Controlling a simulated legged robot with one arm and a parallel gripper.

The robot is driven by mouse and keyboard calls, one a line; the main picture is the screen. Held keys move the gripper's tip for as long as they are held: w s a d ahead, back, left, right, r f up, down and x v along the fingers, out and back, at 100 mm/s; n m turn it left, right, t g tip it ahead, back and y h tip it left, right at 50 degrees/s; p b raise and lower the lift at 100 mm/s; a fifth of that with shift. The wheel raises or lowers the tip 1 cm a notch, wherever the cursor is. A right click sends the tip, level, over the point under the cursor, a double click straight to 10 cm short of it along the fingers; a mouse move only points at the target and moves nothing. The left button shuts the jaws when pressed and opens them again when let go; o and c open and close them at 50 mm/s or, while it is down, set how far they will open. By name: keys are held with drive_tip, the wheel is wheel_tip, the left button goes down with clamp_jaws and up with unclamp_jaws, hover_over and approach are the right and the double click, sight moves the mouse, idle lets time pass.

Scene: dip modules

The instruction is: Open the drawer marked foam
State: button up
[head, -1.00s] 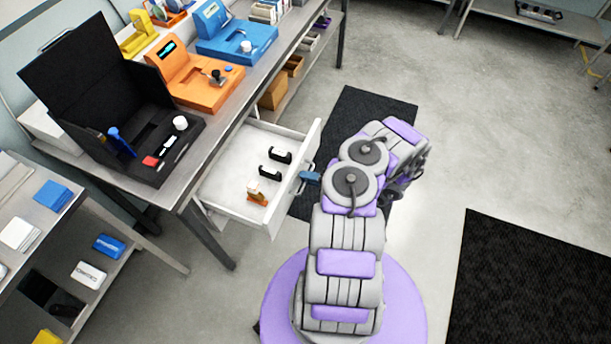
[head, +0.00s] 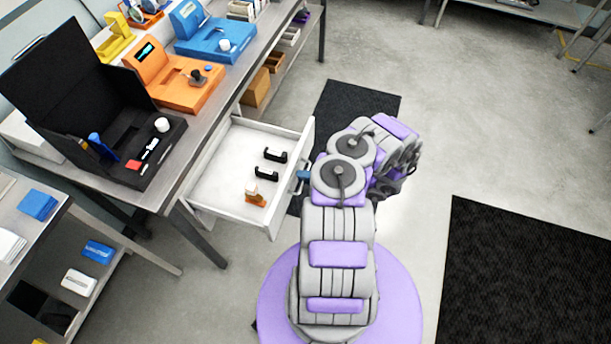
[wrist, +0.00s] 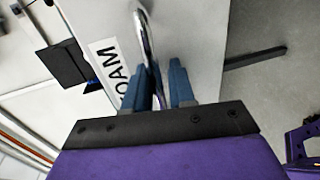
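The drawer marked foam (head: 222,160) is pulled well out from under the workbench, in the middle of the head view. Its white front panel carries a label reading FOAM (wrist: 115,75), partly cut off by a finger in the wrist view. The curved metal drawer handle (wrist: 144,38) runs down between the two blue fingers of my gripper (wrist: 160,85). My gripper is shut on the handle; its tip shows at the drawer front in the head view (head: 303,176).
On the workbench stand an open black case (head: 135,155), an orange device (head: 175,80) and a blue device (head: 215,40). A lower shelf unit (head: 110,235) is at the left. Black mats (head: 530,270) lie on the floor.

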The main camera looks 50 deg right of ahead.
drive_tip(key=shift+o, duration=0.7)
drive_tip(key=shift+w, duration=0.1)
drive_tip(key=shift+d+r, duration=0.1)
drive_tip(key=p+v, duration=0.3)
drive_tip(key=v, duration=1.4)
drive_tip(key=shift+p, duration=0.3)
